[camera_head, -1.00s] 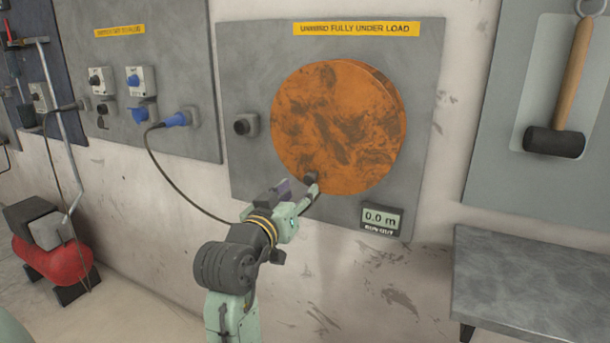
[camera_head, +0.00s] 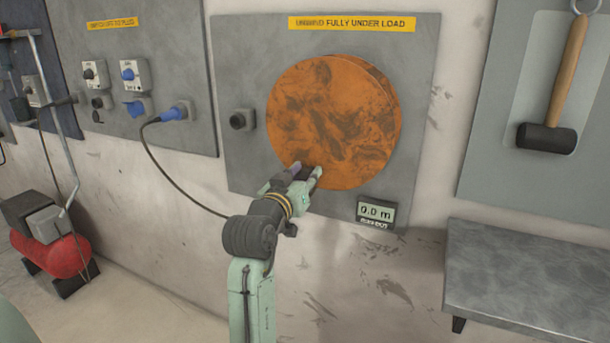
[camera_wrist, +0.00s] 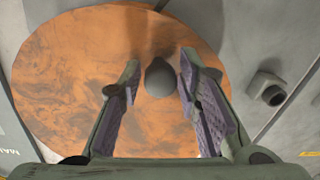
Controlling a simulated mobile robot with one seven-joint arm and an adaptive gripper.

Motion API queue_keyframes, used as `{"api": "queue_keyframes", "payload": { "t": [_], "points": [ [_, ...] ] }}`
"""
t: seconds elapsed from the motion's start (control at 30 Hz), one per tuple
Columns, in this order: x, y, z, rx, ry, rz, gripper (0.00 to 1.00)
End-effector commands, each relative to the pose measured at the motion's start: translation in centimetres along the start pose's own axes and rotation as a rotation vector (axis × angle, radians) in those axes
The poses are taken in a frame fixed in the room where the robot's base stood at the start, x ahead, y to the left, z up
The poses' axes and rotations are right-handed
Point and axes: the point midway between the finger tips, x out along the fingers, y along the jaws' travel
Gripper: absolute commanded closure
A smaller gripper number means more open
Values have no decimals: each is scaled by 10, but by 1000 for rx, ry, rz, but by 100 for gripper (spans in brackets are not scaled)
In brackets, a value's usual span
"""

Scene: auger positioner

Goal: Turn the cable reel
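The cable reel (camera_head: 335,115) is a round orange disc with dark smudges on a grey wall panel. In the wrist view the reel (camera_wrist: 75,85) fills much of the picture. A dark round knob (camera_wrist: 160,78) stands out near its rim. My gripper (camera_head: 305,172) is at the reel's lower left edge. In the wrist view my gripper (camera_wrist: 158,85) is open, with one finger on each side of the knob and visible gaps between. In the head view the knob is mostly hidden by the fingers. The display (camera_head: 376,213) below the reel reads 0.0 m.
A dark socket (camera_head: 241,121) sits on the panel left of the reel. A blue plug with a cable (camera_head: 172,114) hangs farther left. A grey bench (camera_head: 530,275) stands at the right, below a hammer (camera_head: 546,137). A red compressor (camera_head: 55,255) is on the floor at left.

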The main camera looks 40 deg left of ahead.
Motion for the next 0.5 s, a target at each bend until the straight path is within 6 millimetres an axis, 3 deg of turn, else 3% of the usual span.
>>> {"api": "queue_keyframes", "payload": {
  "t": [0.4,0.5],
  "points": [
    [0,0,0,0,0,0,99],
    [0,0,0,0,0,0,100]
  ]
}}
